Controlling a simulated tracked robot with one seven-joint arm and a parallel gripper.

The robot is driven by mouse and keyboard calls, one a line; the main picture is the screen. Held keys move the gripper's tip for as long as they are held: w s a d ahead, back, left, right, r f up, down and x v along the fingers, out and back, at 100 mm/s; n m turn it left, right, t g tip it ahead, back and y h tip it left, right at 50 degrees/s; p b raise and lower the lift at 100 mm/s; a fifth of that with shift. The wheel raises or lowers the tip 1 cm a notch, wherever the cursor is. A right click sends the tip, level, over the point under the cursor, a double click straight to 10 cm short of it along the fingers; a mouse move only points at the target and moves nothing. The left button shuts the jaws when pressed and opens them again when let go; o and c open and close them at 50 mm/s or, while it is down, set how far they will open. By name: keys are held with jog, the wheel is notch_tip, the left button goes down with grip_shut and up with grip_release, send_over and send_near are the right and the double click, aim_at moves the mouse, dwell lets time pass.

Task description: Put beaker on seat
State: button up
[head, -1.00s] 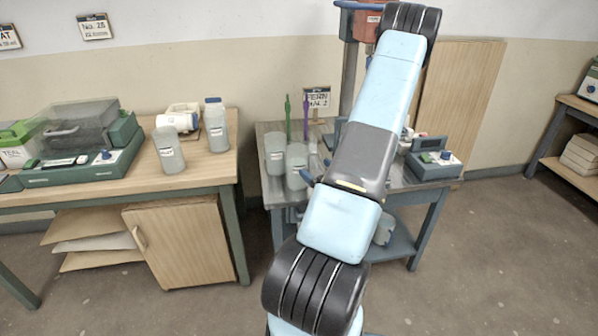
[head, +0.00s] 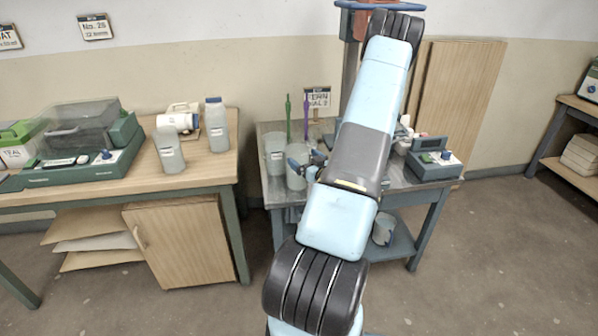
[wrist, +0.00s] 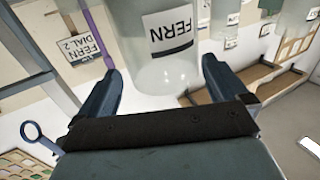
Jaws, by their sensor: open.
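A clear beaker with a FERN label (wrist: 168,35) stands between and just beyond the fingertips of my gripper (wrist: 161,80) in the wrist view. My gripper is open, and I cannot tell whether either finger touches the beaker. I cannot make out which part is the seat.
A green device with a blue knob (head: 434,164) stands on the table's right side. Green and purple upright rods (head: 305,116) and a FERN DIAL 2 sign (head: 318,97) are behind the beakers. A wooden bench (head: 205,168) with several bottles is at left.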

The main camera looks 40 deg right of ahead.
aim_at(292, 149)
jog(key=w, duration=0.4)
jog(key=shift+w+d+f, duration=0.1)
jog(key=shift+w+d, duration=0.1)
jog(key=shift+w, duration=0.05)
jog(key=c, duration=1.7)
jog(key=shift+r, duration=0.2)
